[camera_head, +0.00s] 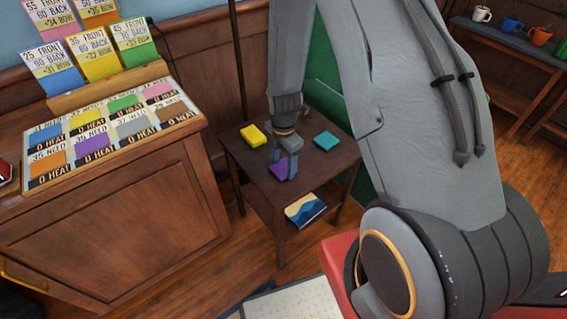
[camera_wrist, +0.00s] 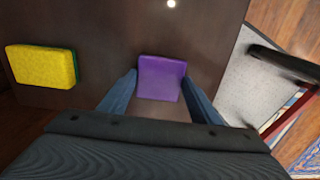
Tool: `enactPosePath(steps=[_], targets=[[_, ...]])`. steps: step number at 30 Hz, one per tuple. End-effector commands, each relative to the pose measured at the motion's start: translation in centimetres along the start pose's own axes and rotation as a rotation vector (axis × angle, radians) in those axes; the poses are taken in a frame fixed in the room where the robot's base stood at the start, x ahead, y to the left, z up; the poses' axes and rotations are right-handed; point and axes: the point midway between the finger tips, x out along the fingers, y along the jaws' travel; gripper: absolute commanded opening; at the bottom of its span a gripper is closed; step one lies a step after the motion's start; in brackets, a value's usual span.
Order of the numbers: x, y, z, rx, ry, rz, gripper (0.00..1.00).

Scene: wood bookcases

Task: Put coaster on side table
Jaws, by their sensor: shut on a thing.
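A dark wood side table (camera_head: 316,173) stands in the middle of the head view. My gripper (camera_head: 286,172) is low over its top and shut on a purple square coaster (camera_head: 278,171). In the wrist view the purple coaster (camera_wrist: 160,78) sits between the two blue-grey fingers of my gripper (camera_wrist: 159,86). The coaster is at or just above the tabletop; I cannot tell if it touches. A yellow block like a sponge (camera_head: 253,136) and a teal square (camera_head: 327,140) lie on the same table, apart from the gripper.
A wood cabinet (camera_head: 110,220) with a board of coloured cards (camera_head: 110,130) stands at left. A book (camera_head: 306,209) lies on the table's lower shelf. A shelf with mugs (camera_head: 510,35) is at upper right. A green panel (camera_head: 322,85) stands behind the table.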

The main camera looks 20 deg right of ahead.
Motion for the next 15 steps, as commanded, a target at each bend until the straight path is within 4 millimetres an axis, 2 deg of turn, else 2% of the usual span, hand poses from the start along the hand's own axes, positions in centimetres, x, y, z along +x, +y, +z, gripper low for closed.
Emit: enactPosePath(steps=[8, 9, 12, 15], targets=[[0.25, 0.01, -0.01, 0.000, 0.000, 0.000, 0.33], [0.31, 0.00, -0.01, 0.000, 0.000, -0.001, 0.59], [0.25, 0.00, -0.01, 0.000, 0.000, 0.000, 0.76], [0.24, 0.00, -0.01, 0.000, 0.000, 0.000, 0.76]])
